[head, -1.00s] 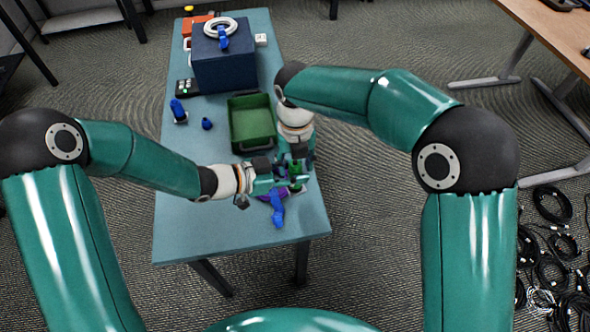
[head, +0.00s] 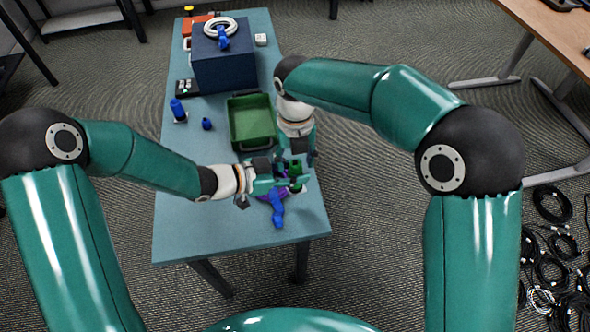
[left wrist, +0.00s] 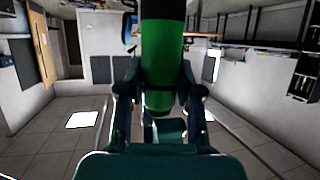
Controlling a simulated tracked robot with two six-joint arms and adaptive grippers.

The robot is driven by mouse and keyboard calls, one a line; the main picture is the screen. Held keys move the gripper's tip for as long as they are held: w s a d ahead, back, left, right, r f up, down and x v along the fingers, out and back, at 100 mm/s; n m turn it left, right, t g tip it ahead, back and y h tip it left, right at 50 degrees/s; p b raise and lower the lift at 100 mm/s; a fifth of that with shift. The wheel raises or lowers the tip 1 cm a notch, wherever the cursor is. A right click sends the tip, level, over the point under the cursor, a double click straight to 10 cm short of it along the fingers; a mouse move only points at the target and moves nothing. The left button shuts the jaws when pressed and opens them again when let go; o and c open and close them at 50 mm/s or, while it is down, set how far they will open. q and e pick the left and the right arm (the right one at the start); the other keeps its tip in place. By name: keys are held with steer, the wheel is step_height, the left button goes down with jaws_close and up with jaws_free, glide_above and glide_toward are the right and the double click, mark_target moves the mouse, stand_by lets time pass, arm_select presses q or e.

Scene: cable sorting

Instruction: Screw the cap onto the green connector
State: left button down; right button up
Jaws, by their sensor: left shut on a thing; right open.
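My left gripper (head: 284,183) is shut on the green connector (head: 296,187), held just above the near right part of the table. In the left wrist view the green connector (left wrist: 162,60) stands upright between my left fingers. A black band shows at its top, cut off by the frame edge; I cannot tell whether this is the cap. My right gripper (head: 298,160) is open just above the connector, pointing down, with a green and dark part showing around its fingers. Whether it touches the connector is hidden.
A blue and purple piece (head: 277,206) lies on the table (head: 220,225) under my left gripper. A green tray (head: 252,123) stands behind. A dark blue box (head: 224,70) with a white cable coil is at the back. Blue connectors (head: 178,109) are at left. The near left tabletop is clear.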

steer(key=shift+r, duration=1.55)
steer(key=shift+c, duration=0.5)
